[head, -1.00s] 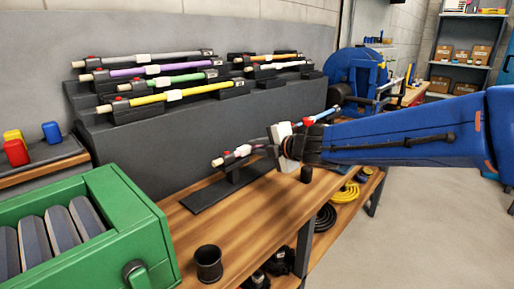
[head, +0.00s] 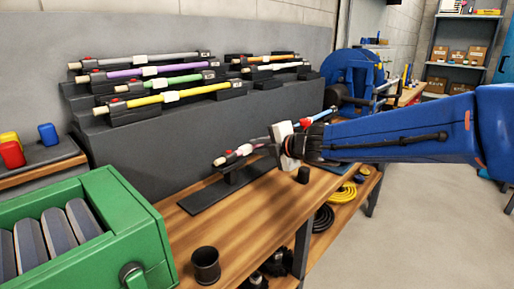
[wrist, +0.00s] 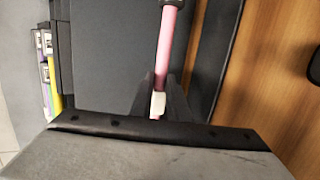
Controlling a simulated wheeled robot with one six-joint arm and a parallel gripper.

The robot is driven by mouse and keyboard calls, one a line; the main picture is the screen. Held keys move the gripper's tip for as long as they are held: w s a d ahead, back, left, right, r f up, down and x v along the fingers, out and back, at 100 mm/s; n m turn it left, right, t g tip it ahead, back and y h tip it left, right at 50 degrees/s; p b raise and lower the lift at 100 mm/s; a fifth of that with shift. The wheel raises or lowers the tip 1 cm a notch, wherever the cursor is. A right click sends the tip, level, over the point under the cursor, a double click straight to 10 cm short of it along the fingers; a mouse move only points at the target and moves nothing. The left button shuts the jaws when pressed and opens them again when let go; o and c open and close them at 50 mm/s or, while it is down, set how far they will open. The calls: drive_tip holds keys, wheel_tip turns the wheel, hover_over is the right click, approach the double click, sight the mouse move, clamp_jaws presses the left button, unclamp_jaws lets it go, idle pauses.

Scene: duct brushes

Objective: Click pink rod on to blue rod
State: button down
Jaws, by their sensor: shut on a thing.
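The pink rod (head: 244,150) has a dark section and a red button near its left end, and a white band. In the head view it is over a low black stand (head: 205,197); I cannot tell whether it touches the stand. My gripper (head: 276,146) is shut on the pink rod toward its right part. In the wrist view the pink rod (wrist: 166,45) runs between my two dark fingers, with its white band (wrist: 158,103) between them. The blue rod (head: 322,115) shows behind my gripper at the right, partly hidden by my arm. Any contact between the rods is hidden.
A stepped grey rack (head: 150,140) holds several coloured rods behind the bench. A green box (head: 130,230) with grey rollers stands at front left. A black cup (head: 206,264) is near the bench's front edge. A small black cylinder (head: 304,175) stands below my gripper.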

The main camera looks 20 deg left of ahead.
drive_tip(key=shift+w+d, duration=0.25)
drive_tip(key=shift+w, duration=0.35)
drive_tip(key=shift+w+d, duration=0.25)
drive_tip(key=shift+w, duration=0.35)
idle(0.6)
drive_tip(key=c, duration=1.6)
unclamp_jaws()
